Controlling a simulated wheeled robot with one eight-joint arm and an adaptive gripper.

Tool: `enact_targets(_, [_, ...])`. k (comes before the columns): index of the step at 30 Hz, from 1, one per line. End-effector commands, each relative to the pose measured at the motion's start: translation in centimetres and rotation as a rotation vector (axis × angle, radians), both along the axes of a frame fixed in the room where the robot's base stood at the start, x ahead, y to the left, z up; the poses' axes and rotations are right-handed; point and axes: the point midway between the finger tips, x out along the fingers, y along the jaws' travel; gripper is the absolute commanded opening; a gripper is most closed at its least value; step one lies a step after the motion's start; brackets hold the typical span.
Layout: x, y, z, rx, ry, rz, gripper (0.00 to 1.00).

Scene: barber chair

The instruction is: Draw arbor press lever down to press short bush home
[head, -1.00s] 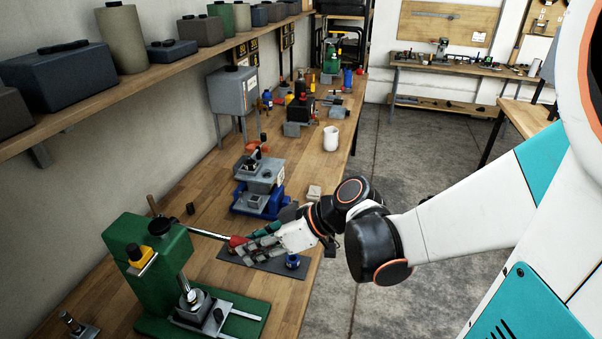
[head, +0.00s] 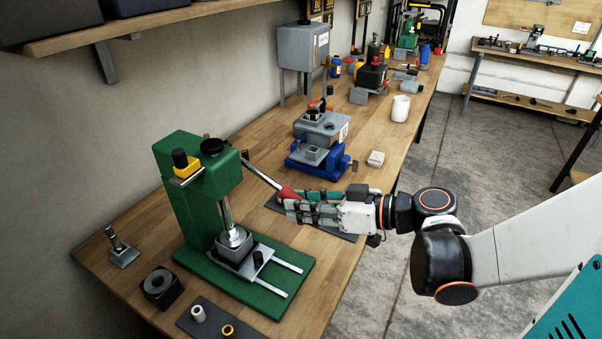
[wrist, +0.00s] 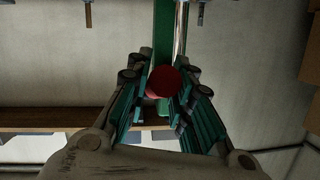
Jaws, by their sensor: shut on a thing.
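The green arbor press (head: 186,205) stands on the bench at left centre of the head view. Its lever (head: 262,173) slopes down to the right from the press head and ends in a red handle (head: 287,191). My gripper (head: 290,205) is shut on this handle. In the wrist view the round red handle end (wrist: 164,82) sits between both fingers. The ram (head: 227,212) comes down onto or close above a round silver piece (head: 235,237) on the press plate. I cannot tell whether they touch, or which part is the short bush.
A dark mat (head: 212,318) with a white ring (head: 198,313) and a brass ring (head: 228,331) lies at the front. A black block (head: 161,287) is left of it. A blue-based vise (head: 318,150) stands behind. A shelf (head: 150,22) overhangs the back left.

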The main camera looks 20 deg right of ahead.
Motion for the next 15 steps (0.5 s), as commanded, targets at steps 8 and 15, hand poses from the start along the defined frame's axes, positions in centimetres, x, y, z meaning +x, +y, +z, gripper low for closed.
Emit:
enact_targets(8, [-0.18,0.12,-0.62,-0.006,0.0,0.003,0.0])
enact_targets(15, [-0.21,0.15,-0.64,-0.006,0.0,0.004,0.25])
